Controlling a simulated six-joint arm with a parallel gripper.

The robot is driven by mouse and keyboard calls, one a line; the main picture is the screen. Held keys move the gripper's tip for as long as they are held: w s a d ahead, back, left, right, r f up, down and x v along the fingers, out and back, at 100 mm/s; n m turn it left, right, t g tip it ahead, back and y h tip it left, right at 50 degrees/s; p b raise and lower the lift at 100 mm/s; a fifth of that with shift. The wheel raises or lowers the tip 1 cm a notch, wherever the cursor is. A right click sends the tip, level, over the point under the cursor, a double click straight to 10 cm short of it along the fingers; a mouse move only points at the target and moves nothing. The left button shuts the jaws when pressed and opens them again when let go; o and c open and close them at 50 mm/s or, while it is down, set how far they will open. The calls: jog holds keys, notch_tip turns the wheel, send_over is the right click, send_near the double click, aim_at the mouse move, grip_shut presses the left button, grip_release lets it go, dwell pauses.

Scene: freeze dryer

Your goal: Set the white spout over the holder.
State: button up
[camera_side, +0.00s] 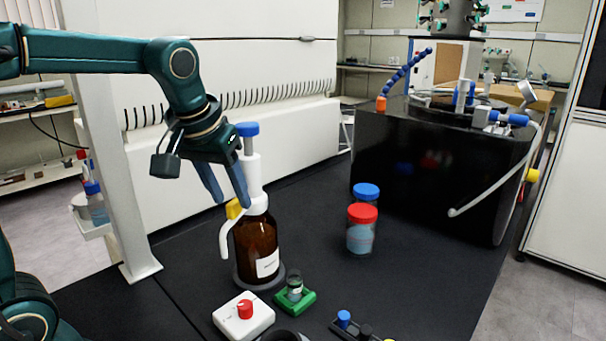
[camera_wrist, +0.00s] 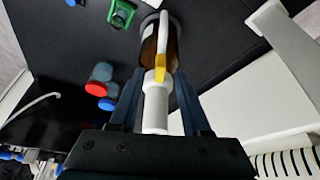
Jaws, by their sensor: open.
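The white spout (camera_side: 225,237) curves down from the dispenser on a brown bottle (camera_side: 257,245), below a yellow part (camera_side: 235,208). It hangs on the bottle's left, away from the green holder (camera_side: 294,303), which sits to the bottle's front right with a small vial (camera_side: 294,288) in it. The spout (camera_wrist: 164,32) and holder (camera_wrist: 121,13) also show in the wrist view. My gripper (camera_side: 228,198) is open at the height of the dispenser's white column (camera_side: 254,176). In the wrist view its fingers (camera_wrist: 157,98) lie either side of the column; contact cannot be told.
A white device with a red knob (camera_side: 244,315) stands left of the holder. Red- and blue-capped jars (camera_side: 362,234) stand to the right, before a black freeze dryer (camera_side: 440,170). A white post (camera_side: 115,170) rises at left. The bench between bottle and jars is clear.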

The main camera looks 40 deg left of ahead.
jog(key=shift+w+a+f, duration=0.1)
jog(key=shift+w+f, duration=0.1)
jog(key=shift+f, duration=0.45)
grip_shut()
dwell(1.0)
